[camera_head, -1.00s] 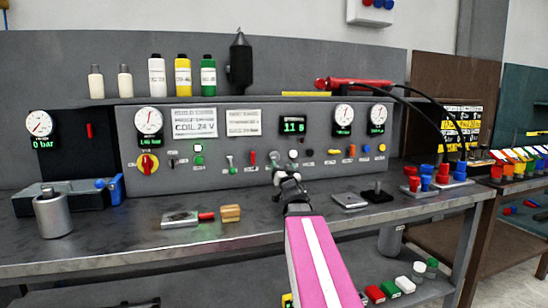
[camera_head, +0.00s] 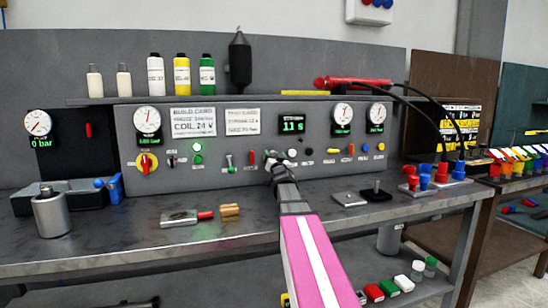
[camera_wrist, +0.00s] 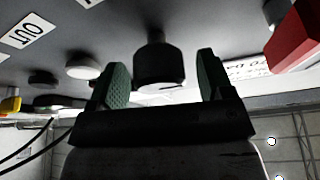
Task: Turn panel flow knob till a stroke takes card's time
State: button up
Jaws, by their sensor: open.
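The grey panel (camera_head: 222,175) stands at the back of the bench. In the wrist view a dark round knob (camera_wrist: 158,66) sticks out between my gripper's two green-padded fingers (camera_wrist: 160,80); they are apart, with a visible gap on each side. In the head view my gripper (camera_head: 272,158) is at the panel's lower middle and hides the knob. A white card (camera_head: 242,122) on the panel has print too small to read surely. A black display (camera_head: 292,124) right of it shows green digits, apparently 1.1 s.
A red lever (camera_head: 252,158) is just left of my gripper, and a white button (camera_head: 292,154) just right. It also shows large and red in the wrist view (camera_wrist: 296,36). Gauges (camera_head: 342,114) are above right. Loose parts (camera_head: 348,198) lie on the bench.

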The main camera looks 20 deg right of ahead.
jog(key=shift+w+r, duration=0.1)
jog(key=shift+w, duration=0.05)
jog(key=c, duration=0.9)
jog(key=shift+n+y, duration=0.9)
jog(key=shift+n, duration=0.8)
jog(key=shift+n+y, duration=0.9)
jog(key=shift+n, duration=0.8)
jog(key=o, duration=0.9)
jog(key=s+f, duration=0.1)
jog(key=s, duration=1.3)
jog(key=shift+s+d, duration=0.4)
jog(key=shift+d, duration=0.05)
